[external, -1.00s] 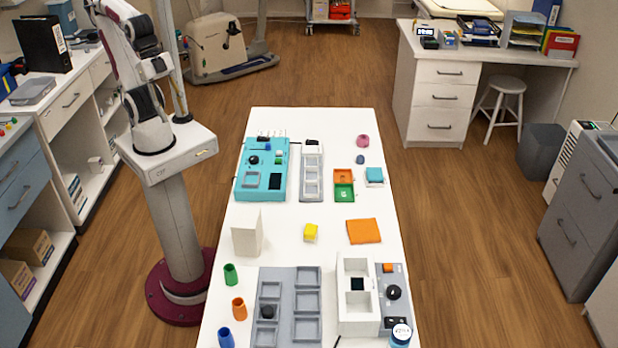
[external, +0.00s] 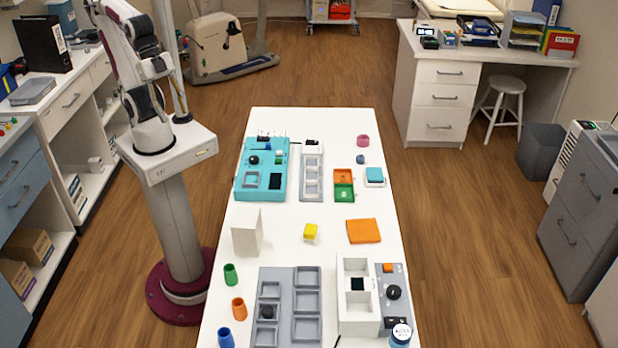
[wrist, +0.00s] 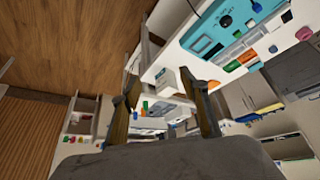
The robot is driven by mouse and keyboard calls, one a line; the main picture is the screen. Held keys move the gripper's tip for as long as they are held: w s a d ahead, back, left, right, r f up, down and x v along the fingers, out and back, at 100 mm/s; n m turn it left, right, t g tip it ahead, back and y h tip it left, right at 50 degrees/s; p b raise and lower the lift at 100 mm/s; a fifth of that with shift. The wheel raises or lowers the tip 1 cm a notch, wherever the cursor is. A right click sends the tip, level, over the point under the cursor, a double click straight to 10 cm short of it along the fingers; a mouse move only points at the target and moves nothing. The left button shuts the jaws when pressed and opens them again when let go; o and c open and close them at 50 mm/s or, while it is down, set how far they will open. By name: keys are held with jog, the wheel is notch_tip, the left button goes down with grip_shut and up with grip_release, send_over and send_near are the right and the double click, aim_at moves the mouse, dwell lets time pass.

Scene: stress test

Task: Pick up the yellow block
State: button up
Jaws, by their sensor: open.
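The yellow block (external: 311,231) sits on the white table near its middle, between a cream upright block on the left and an orange pad on the right. My gripper (wrist: 163,88) shows in the wrist view with its two fingers spread wide and nothing visible held between them. In the external view my arm stands at the left, beside the table, and its gripper is not clearly seen there. The gripper is well away from the block. I cannot make out the yellow block with certainty in the wrist view.
Around the block are the cream block (external: 247,233), the orange pad (external: 363,231), a grey compartment tray (external: 289,274) and a white box (external: 357,270). A teal panel (external: 251,191) lies toward the far end. Green, orange and blue cups line the left edge.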

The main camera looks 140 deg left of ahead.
jog(key=w+a+r+m+t+y, duration=0.1)
jog(key=w+a+r+m+t, duration=0.4)
jog(key=w, duration=1)
jog(key=w+a+r+m+t, duration=0.1)
jog(key=w+a+r+m, duration=0.1)
jog(key=w+a+m, duration=1)
jog(key=w+a+r+m+t+y, duration=0.1)
jog(key=w+a+r+m+t, duration=0.25)
jog(key=w, duration=1.45)
jog(key=w+f+m+g+h, duration=0.1)
jog(key=w+f+m+h, duration=0.3)
jog(key=f+m, duration=0.4)
jog(key=w+f+m+g+h, duration=0.1)
jog(key=w+f+m+h, duration=0.2)
jog(key=f+m, duration=0.45)
jog(key=s+f+m+g+h, duration=0.1)
jog(key=s+f+m+h, duration=0.1)
jog(key=f, duration=0.4)
jog(key=s+f+m+g+h, duration=0.2)
jog(key=s+f+m, duration=0.3)
jog(key=f, duration=0.2)
jog(key=s+a+f+m+g+h, duration=0.1)
jog(key=s+f+m+g+h, duration=0.1)
jog(key=f, duration=0.5)
jog(key=shift+s+f+m+g, duration=0.15)
jog(key=shift+s+m+g, duration=0.1)
jog(key=shift+s+m, duration=0.7)
jog(key=shift+w, duration=0.2)
jog(key=shift+w+d, duration=0.1)
jog(key=shift+d, duration=0.05)
